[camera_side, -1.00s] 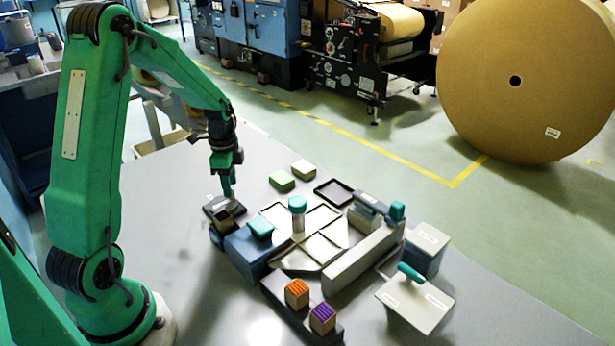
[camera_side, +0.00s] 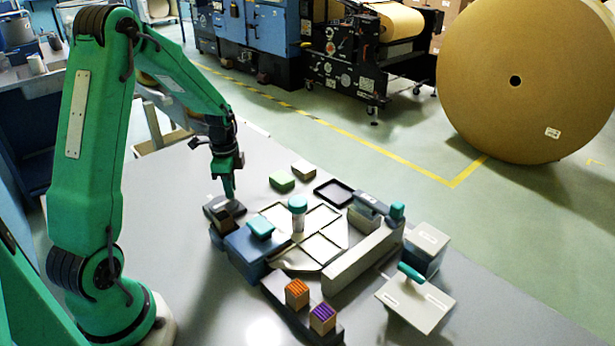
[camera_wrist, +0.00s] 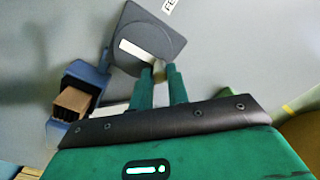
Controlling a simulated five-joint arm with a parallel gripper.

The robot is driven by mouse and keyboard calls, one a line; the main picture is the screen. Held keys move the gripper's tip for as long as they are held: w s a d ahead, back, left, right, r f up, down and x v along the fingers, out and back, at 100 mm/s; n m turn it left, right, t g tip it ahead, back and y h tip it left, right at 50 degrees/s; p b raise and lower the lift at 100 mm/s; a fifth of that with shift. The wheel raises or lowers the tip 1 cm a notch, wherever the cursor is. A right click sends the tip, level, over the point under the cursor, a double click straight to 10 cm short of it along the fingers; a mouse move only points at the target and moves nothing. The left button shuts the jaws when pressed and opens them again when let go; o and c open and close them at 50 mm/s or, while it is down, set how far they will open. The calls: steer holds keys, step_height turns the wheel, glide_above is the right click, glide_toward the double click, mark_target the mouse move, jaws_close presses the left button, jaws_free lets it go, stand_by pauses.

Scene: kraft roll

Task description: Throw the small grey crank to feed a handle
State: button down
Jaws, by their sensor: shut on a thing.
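The small grey crank is on a dark square base (camera_side: 212,210) at the left end of the fixtures; the base also shows in the wrist view (camera_wrist: 135,28), with a pale bar across its round grey top. My gripper (camera_side: 229,196) points down at this crank. In the wrist view its two green fingers (camera_wrist: 166,70) are close together at the end of the pale bar, shut on the crank's grip, which they mostly hide. A brown block (camera_wrist: 73,101) sits in a blue feeder (camera_wrist: 88,73) beside the crank.
A teal-capped cylinder (camera_side: 298,215) stands amid pale trays (camera_side: 322,248). A teal-topped blue block (camera_side: 243,243) is near the crank. Orange (camera_side: 297,292) and purple (camera_side: 322,318) striped blocks are in front. Green (camera_side: 282,181) and cream (camera_side: 304,168) blocks lie behind.

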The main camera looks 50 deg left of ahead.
mark_target(218, 199)
steer(key=shift+a, duration=0.1)
steer(key=n, duration=0.2)
steer(key=a+n, duration=0.1)
steer(key=n, duration=0.1)
steer(key=shift+s+n, duration=0.1)
steer(key=shift+n, duration=0.2)
steer(key=n, duration=0.4)
steer(key=shift+s+a+n, duration=0.3)
steer(key=shift+s+a, duration=0.05)
steer(key=shift+a, duration=0.05)
steer(key=n, duration=0.3)
steer(key=s+n, duration=0.1)
steer(key=shift+a, duration=0.3)
steer(key=shift+s+n, duration=0.25)
steer(key=shift+n, duration=0.95)
steer(key=shift+s+n, duration=0.2)
steer(key=shift+n, duration=1)
steer(key=c, duration=1.3)
jaws_free()
steer(key=shift+c, duration=0.2)
steer(key=shift+r, duration=0.1)
